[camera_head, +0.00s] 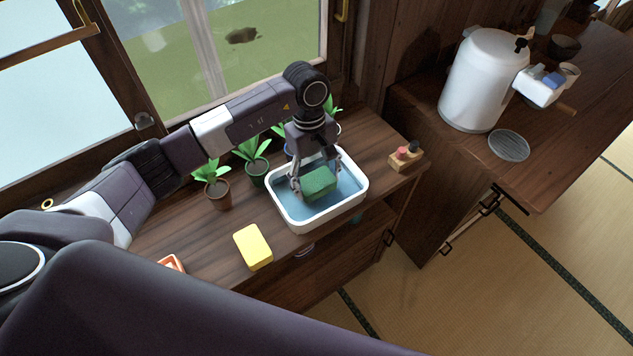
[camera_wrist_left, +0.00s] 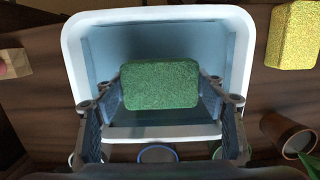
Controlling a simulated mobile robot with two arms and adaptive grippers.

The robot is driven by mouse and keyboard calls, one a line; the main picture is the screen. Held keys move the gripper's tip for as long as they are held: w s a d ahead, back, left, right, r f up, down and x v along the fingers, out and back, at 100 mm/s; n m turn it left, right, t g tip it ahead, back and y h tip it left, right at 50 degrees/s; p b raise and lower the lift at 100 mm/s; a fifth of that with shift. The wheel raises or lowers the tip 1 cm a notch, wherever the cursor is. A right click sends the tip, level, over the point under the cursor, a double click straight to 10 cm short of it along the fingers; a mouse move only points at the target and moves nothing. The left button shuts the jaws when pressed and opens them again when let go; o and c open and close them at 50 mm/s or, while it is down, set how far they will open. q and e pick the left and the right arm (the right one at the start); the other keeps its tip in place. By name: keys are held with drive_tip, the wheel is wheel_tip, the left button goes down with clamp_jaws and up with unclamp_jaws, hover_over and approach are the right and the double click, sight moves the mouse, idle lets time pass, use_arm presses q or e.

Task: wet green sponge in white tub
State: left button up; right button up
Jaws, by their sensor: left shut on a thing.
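The green sponge (camera_head: 319,182) is held in my left gripper (camera_head: 316,180), within the rim of the white tub (camera_head: 291,226). The tub holds blue water (camera_head: 340,195). In the left wrist view the green sponge (camera_wrist_left: 160,84) sits between the two fingers of my left gripper (camera_wrist_left: 160,90), with the white tub (camera_wrist_left: 150,16) around it. I cannot tell how much of the sponge is under the water. My right gripper is not in view.
A yellow sponge (camera_head: 253,246) lies left of the tub on the wooden cabinet. Potted plants (camera_head: 218,191) stand along the window side. A small wooden block with bottles (camera_head: 406,156) is to the right. A white dispenser (camera_head: 483,80) stands on another counter.

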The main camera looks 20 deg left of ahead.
sight(318, 183)
use_arm(q)
drive_tip(key=shift+r+p, duration=0.75)
drive_tip(key=shift+r, duration=1.5)
drive_tip(key=shift+f, duration=0.1)
